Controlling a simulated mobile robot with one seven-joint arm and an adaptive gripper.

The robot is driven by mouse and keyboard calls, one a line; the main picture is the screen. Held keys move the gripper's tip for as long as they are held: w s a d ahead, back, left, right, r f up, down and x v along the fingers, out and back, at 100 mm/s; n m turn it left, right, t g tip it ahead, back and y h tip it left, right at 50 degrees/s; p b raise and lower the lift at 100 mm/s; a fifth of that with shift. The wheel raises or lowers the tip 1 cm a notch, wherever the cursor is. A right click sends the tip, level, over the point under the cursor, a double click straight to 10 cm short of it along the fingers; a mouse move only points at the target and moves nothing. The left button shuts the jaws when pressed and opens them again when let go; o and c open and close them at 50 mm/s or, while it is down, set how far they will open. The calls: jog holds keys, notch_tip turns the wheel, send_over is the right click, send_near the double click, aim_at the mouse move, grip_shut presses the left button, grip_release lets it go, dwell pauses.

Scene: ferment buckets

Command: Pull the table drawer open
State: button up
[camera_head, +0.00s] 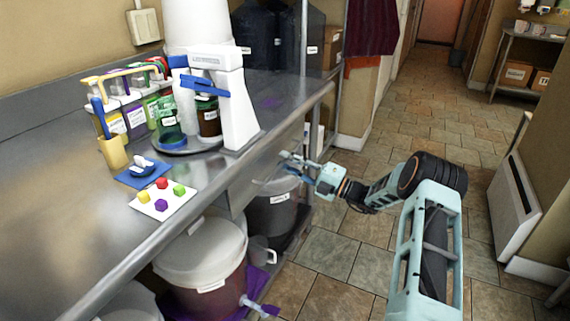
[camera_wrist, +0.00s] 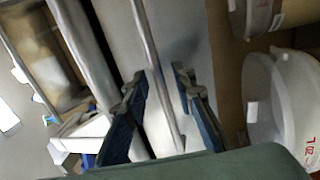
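The steel table (camera_head: 60,190) runs along the left in the head view. Its grey drawer front (camera_head: 242,187) sits under the table's rounded edge and looks closed. The drawer front also fills the middle of the wrist view (camera_wrist: 187,28). A thin metal bar handle (camera_wrist: 150,50) runs along it. My gripper (camera_head: 284,165) is at the drawer front, beside the table edge. In the wrist view, my gripper (camera_wrist: 158,78) is open, with one finger on each side of the handle. Gaps show between the fingers and the bar. The handle is hard to make out in the head view.
White-lidded buckets (camera_head: 205,255) and a dark bin (camera_head: 272,208) stand below the table near the drawer. A white press-like machine (camera_head: 236,105), jars and a card of coloured cubes (camera_head: 163,200) stand on top. The tiled floor (camera_head: 340,255) right of the table is clear.

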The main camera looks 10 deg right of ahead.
jog(key=shift+w+a+r, duration=0.1)
jog(key=shift+w+a, duration=0.2)
jog(key=shift+a, duration=0.1)
grip_shut()
